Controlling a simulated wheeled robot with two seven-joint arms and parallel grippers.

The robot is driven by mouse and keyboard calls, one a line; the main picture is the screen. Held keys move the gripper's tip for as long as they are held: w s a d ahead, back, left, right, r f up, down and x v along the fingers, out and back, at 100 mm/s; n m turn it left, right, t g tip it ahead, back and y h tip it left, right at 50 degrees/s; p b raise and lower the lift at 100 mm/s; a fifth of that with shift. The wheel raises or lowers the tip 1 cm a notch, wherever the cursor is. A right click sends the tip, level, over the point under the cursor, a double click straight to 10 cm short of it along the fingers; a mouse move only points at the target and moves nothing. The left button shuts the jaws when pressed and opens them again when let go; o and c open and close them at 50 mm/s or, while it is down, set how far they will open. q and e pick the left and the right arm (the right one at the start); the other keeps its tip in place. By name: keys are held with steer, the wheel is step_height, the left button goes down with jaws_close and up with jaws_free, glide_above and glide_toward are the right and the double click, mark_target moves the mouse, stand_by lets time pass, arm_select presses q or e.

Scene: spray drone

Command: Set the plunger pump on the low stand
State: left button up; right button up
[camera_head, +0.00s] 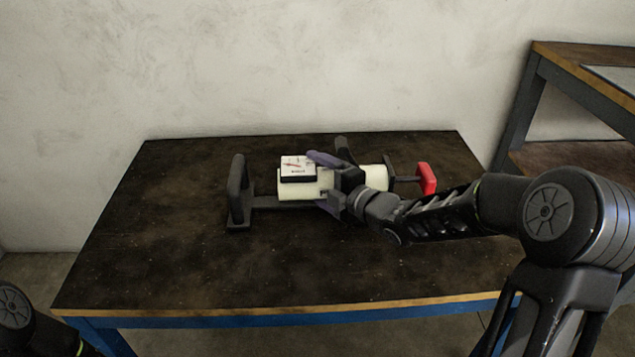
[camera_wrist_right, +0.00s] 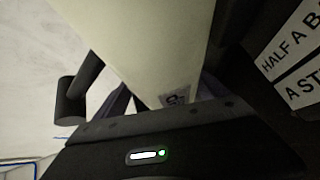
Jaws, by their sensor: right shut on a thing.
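The plunger pump (camera_head: 375,178) is a cream cylinder lying sideways over the table, with a red handle (camera_head: 427,178) on a dark rod at its right end. The cylinder also fills the upper middle of the right wrist view (camera_wrist_right: 155,40). The low stand (camera_head: 238,195) is dark, with an upright at its left end and a low bar running right beneath the pump. My right gripper (camera_head: 335,160) is shut around the cylinder's middle and hides part of it. I cannot tell whether the pump touches the stand. My left gripper is out of view.
A white labelled block (camera_head: 298,167) shows at the cylinder's left part. The dark table (camera_head: 200,265) is bare in front and to the left. A second, taller bench (camera_head: 575,80) stands at the right. A pale wall is behind. Printed labels (camera_wrist_right: 292,60) show in the wrist view.

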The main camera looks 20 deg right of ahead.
steer(key=shift+r, duration=0.1)
steer(key=o, duration=2)
steer(key=shift+c, duration=0.2)
steer(key=shift+s+r, duration=0.1)
steer(key=p+v, duration=0.3)
steer(key=v, duration=0.8)
steer(key=shift+s, duration=0.15)
steer(key=shift+s+d, duration=0.15)
steer(key=shift+s, duration=0.1)
